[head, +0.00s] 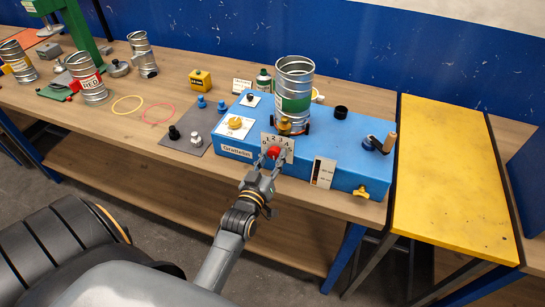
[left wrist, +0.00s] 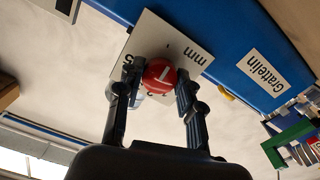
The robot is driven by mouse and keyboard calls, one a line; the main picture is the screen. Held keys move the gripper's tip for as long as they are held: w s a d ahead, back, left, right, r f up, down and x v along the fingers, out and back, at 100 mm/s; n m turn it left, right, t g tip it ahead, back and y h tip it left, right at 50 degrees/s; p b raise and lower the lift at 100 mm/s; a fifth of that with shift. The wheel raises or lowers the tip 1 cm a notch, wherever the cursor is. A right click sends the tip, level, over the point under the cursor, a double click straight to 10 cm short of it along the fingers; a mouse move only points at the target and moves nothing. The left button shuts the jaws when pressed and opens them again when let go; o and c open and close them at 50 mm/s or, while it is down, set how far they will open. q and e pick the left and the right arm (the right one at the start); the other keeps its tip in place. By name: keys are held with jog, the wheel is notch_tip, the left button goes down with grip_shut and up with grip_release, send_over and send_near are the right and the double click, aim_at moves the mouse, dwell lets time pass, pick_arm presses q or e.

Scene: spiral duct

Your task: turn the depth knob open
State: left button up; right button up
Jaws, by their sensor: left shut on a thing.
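The red depth knob (head: 273,152) sits on the front face of the blue machine (head: 335,171), in front of a white scale plate (head: 287,143) with numbers. In the left wrist view the knob (left wrist: 160,76) is round with a white mark on its face, and the plate (left wrist: 193,52) behind it reads "mm". My left gripper (head: 270,161) reaches the knob from the front, its two fingers (left wrist: 153,83) on either side of it. It is shut on the knob. Part of the scale is hidden behind the knob and fingers. My right gripper is not in view.
A metal duct (head: 294,80) with a green label stands on the machine. A crank (head: 381,143) is at its right end, and a yellow knob (head: 361,191) is low on its front. A grey mat (head: 211,130) with small knobs lies to the left. A yellow board (head: 455,180) is at the right.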

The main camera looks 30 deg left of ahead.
pick_arm(q)
jog(key=shift+f, duration=0.1)
jog(key=o, duration=1.2)
jog(key=v, duration=1.2)
